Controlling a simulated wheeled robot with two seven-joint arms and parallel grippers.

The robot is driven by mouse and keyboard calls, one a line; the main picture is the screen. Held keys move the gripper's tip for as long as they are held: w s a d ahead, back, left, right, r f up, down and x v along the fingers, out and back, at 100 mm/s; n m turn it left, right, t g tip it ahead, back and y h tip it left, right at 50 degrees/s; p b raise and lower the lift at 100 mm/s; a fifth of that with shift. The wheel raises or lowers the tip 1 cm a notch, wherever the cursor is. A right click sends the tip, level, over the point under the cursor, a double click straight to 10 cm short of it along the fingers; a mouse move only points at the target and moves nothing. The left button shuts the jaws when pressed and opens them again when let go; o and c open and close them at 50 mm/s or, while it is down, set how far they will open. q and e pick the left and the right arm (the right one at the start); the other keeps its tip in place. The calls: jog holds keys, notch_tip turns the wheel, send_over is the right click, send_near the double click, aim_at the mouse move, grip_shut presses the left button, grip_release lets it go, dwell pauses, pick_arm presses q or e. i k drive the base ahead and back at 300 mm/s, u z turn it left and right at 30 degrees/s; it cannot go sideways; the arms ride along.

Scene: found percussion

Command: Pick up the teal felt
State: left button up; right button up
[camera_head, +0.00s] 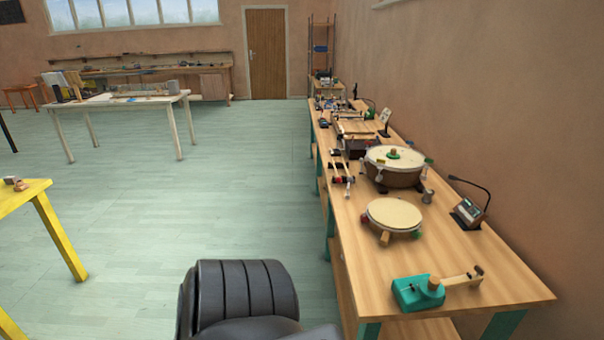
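I cannot single out the teal felt for certain. A teal block-like piece (418,292) lies at the near end of the long wooden bench on the right, with a wooden knob and a wooden bar at its right side. A small green piece (393,154) lies on the pale skin of the larger drum. Both are too small to tell whether they are felt. Neither of my grippers is in view.
The long bench (480,255) runs along the right wall. It carries a smaller drum (394,214), a larger drum (398,178), a device with a bent stalk (468,212) and several tools. A yellow table (35,190) stands at left.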

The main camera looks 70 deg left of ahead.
aim_at(432, 288)
jog(key=u, duration=1.25)
